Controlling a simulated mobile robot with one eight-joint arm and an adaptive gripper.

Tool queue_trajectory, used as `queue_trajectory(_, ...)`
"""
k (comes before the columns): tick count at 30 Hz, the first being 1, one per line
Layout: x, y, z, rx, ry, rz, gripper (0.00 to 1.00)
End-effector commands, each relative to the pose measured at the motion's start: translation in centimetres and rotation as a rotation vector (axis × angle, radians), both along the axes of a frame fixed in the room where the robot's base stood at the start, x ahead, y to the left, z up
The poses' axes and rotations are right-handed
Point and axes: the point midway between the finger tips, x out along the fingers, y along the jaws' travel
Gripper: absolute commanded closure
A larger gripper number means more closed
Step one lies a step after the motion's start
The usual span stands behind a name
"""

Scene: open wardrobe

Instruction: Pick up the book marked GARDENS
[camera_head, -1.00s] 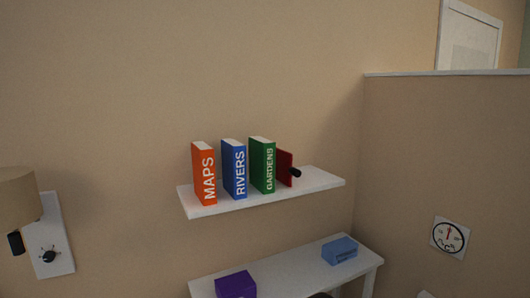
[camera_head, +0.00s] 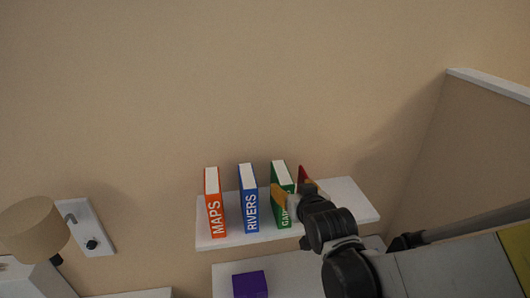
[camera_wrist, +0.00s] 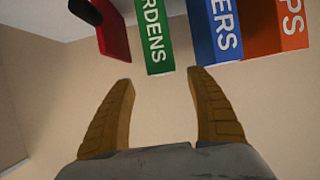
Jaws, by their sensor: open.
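The green book marked GARDENS (camera_head: 281,174) stands upright on the white wall shelf (camera_head: 338,194), its lower spine partly hidden by my gripper (camera_head: 291,195). In the wrist view the GARDENS book (camera_wrist: 153,36) is at the top, cut off by the frame edge, with its lettering partly out of view. My gripper (camera_wrist: 159,77) is open and empty there, its two tan fingers spread below the book in the picture. The book is not between the fingers in that view; I cannot tell the exact distance.
The blue RIVERS book (camera_head: 249,200) and the orange MAPS book (camera_head: 213,205) stand to the left with gaps between. A red bookend (camera_head: 305,174) with a dark knob (camera_wrist: 85,11) is just right of GARDENS. A purple box (camera_head: 250,285) is below. The shelf's right end is clear.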

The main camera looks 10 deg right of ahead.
Motion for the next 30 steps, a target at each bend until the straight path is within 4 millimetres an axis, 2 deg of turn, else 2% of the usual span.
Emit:
queue_trajectory(6,3.1,0.0,-1.5,0.0,-0.001,0.0,0.34)
queue_trajectory(14,5.1,-0.1,-2.2,0.0,0.0,0.0,0.34)
queue_trajectory(22,8.7,-0.1,-3.5,0.0,0.0,0.0,0.34)
queue_trajectory(25,9.5,-0.1,-3.9,0.0,0.0,0.0,0.34)
queue_trajectory(30,9.7,-0.1,-4.0,0.0,0.0,0.0,0.34)
